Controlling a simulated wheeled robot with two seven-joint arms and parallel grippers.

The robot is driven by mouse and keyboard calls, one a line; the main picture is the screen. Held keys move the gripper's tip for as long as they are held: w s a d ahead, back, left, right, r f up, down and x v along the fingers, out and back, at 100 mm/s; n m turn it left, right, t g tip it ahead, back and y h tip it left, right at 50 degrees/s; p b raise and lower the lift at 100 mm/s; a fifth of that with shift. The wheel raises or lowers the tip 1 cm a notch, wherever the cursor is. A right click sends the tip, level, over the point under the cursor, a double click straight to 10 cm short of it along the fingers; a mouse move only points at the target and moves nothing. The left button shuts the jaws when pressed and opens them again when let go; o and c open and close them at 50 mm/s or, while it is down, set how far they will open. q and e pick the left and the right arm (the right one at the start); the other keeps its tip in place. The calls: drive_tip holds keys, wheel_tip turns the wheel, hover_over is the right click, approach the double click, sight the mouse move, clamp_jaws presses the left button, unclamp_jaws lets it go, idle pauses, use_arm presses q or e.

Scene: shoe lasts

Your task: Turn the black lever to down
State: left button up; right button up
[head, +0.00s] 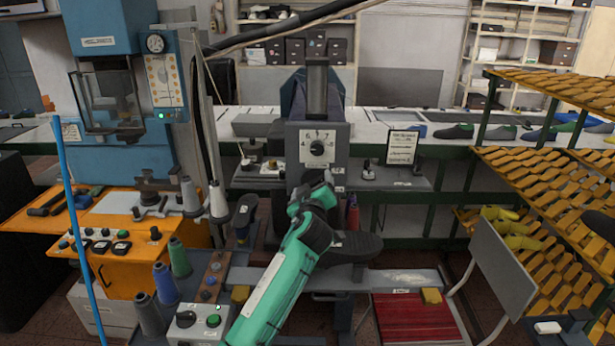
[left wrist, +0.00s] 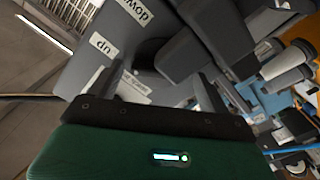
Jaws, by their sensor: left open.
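The grey machine (head: 290,145) with a numbered dial (head: 317,145) stands in the middle of the head view. Small white labels sit on its right side. In the left wrist view the labels read "down" (left wrist: 137,13) and "up" (left wrist: 103,45). A dark rounded part (left wrist: 147,58) shows beside them; I cannot tell for sure that it is the black lever. In the head view my gripper hides that spot. My left gripper (head: 316,190) is open, close in front of the machine's lower right side. Its jaws also show in the left wrist view (left wrist: 175,92). My right gripper is not in view.
A dark shoe-shaped part (head: 352,245) sticks out just right of my gripper. Thread cones (head: 180,257) and a button box (head: 198,325) stand at lower left. A blue machine (head: 105,100) is at left. A rack of yellow lasts (head: 530,190) fills the right.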

use_arm(q)
drive_tip(key=shift+w, duration=0.35)
drive_tip(key=shift+s+r, duration=0.1)
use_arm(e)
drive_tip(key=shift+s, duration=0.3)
use_arm(q)
drive_tip(key=shift+s+d+r, duration=0.1)
drive_tip(key=shift+s, duration=0.05)
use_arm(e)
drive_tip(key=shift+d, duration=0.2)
use_arm(q)
drive_tip(key=c, duration=1)
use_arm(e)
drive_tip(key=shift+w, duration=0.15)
